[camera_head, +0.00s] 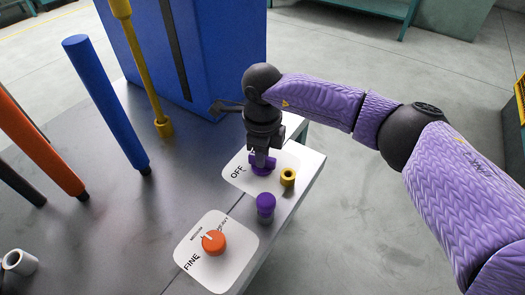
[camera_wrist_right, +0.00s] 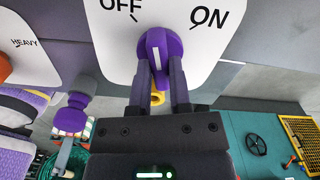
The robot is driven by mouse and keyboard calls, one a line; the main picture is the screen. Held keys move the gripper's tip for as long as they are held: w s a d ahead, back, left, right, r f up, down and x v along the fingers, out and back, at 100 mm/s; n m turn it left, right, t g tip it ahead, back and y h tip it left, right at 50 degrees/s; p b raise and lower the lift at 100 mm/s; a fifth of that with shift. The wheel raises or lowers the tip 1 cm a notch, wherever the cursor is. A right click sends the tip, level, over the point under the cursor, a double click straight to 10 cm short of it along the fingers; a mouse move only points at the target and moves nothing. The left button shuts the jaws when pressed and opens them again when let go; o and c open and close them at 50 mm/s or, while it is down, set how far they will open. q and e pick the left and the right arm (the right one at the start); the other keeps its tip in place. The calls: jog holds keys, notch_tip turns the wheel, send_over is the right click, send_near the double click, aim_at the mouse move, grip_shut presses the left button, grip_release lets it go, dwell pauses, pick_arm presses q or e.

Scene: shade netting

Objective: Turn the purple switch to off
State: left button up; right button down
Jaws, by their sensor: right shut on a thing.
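The purple switch (camera_wrist_right: 155,45) is a knob with a white line, on a white plate (camera_wrist_right: 90,15) marked OFF on the left and ON on the right in the right wrist view. The white line lies roughly upright in that view, between the two labels. My right gripper (camera_wrist_right: 161,80) is shut on the knob, one finger on each side. In the head view the switch (camera_head: 262,168) is partly hidden under my right gripper (camera_head: 262,153); OFF is readable and ON is covered. My left gripper is not in view.
A purple peg (camera_head: 265,206) and a yellow one (camera_head: 288,176) stand close by on the panel edge. An orange dial (camera_head: 213,241) sits on another plate nearer the front. Blue (camera_head: 105,100), orange (camera_head: 40,145) and yellow (camera_head: 145,70) posts stand left. A blue box (camera_head: 215,45) is behind.

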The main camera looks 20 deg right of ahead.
jog(key=n, duration=0.2)
jog(key=shift+n, duration=1.2)
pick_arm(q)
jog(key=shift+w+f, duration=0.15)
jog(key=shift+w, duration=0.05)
pick_arm(e)
jog(key=shift+n, duration=0.7)
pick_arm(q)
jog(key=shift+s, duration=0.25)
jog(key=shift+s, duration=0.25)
pick_arm(e)
jog(key=c, duration=0.6)
grip_release()
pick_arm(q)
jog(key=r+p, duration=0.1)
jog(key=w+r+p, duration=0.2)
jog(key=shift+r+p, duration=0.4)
pick_arm(e)
jog(key=shift+o, duration=0.2)
notch_tip(320, 180, up, 10)
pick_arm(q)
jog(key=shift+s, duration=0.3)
